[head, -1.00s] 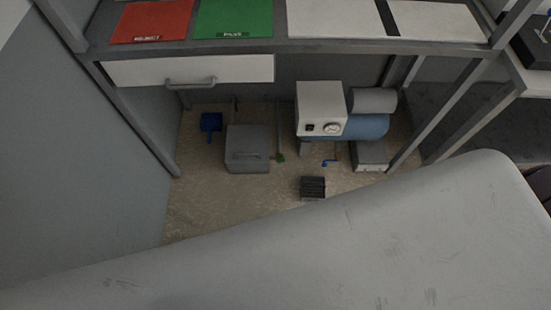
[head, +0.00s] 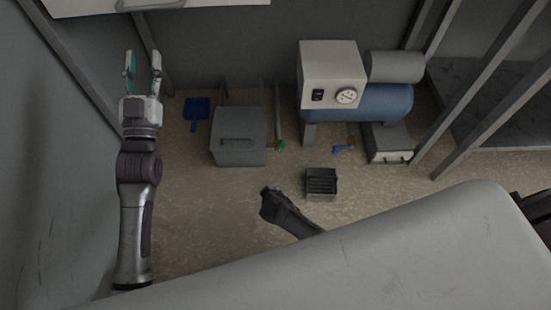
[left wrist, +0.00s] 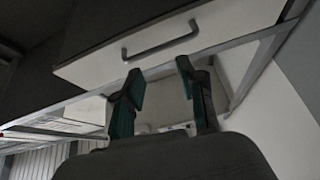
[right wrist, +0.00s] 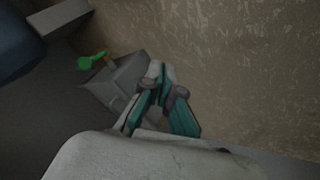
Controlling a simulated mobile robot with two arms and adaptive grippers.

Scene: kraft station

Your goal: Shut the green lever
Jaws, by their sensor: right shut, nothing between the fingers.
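The green lever (head: 282,145) is low near the floor, at the foot of a thin upright pipe, between the grey bin and the compressor in the head view. It also shows in the right wrist view (right wrist: 90,61), with a small orange stem, upper left of the fingers. My right gripper (right wrist: 158,75) is shut and empty, apart from the lever. In the head view only a dark part of my right arm shows. My left gripper (head: 143,57) is open and empty at the left, away from the lever; its fingers show below a drawer in the left wrist view (left wrist: 157,80).
A grey bin (head: 239,137) stands left of the lever, a blue compressor tank (head: 365,103) right of it. A blue lever (head: 343,149), a dark crate (head: 321,184) and a blue dustpan (head: 196,109) are near the floor. A white drawer (left wrist: 185,45) hangs above my left gripper.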

